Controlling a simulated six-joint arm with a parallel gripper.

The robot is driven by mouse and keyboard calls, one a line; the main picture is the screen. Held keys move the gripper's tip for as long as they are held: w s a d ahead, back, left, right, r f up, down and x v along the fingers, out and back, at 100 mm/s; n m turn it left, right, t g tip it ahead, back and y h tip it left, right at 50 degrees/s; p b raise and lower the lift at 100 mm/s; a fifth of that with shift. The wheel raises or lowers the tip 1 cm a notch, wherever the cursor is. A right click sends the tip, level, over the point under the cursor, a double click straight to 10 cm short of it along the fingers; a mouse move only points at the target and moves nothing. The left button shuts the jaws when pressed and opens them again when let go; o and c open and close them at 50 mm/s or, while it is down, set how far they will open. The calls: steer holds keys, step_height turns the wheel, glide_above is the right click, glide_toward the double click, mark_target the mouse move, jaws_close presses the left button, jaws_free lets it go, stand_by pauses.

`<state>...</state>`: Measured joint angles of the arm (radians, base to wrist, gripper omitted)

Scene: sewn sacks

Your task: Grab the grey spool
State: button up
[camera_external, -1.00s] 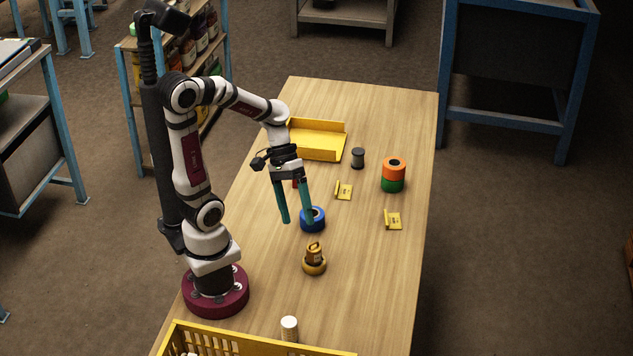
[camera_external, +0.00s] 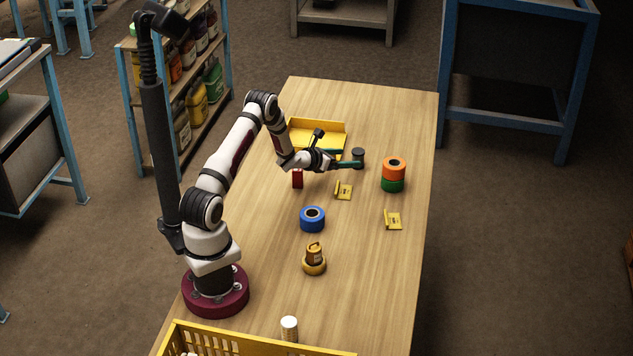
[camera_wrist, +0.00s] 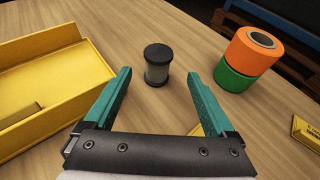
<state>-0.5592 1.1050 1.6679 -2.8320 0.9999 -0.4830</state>
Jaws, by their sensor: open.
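The grey spool (camera_external: 358,158) stands upright on the wooden table, to the right of the yellow tray. In the wrist view the grey spool (camera_wrist: 158,65) has dark end flanges and a grey middle, and it appears just beyond and between the fingertips. My gripper (camera_external: 360,164) is low over the table, with its green fingers pointing right towards the spool. In the wrist view my gripper (camera_wrist: 158,80) is open, with nothing held between its fingers. In the external view a finger overlaps the spool's lower part, so I cannot tell whether they touch.
A yellow tray (camera_wrist: 90,73) lies close on the left. Orange (camera_external: 394,166) and green (camera_external: 393,184) spools are stacked to the right. The table's right edge is clear.

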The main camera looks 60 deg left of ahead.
mark_target(353, 153)
steer(key=x, duration=0.4)
steer(key=r+x, duration=0.1)
steer(key=x, duration=0.1)
steer(key=shift+w+a, duration=0.2)
steer(key=shift+w, duration=0.05)
steer(key=shift+r, duration=0.1)
jaws_close()
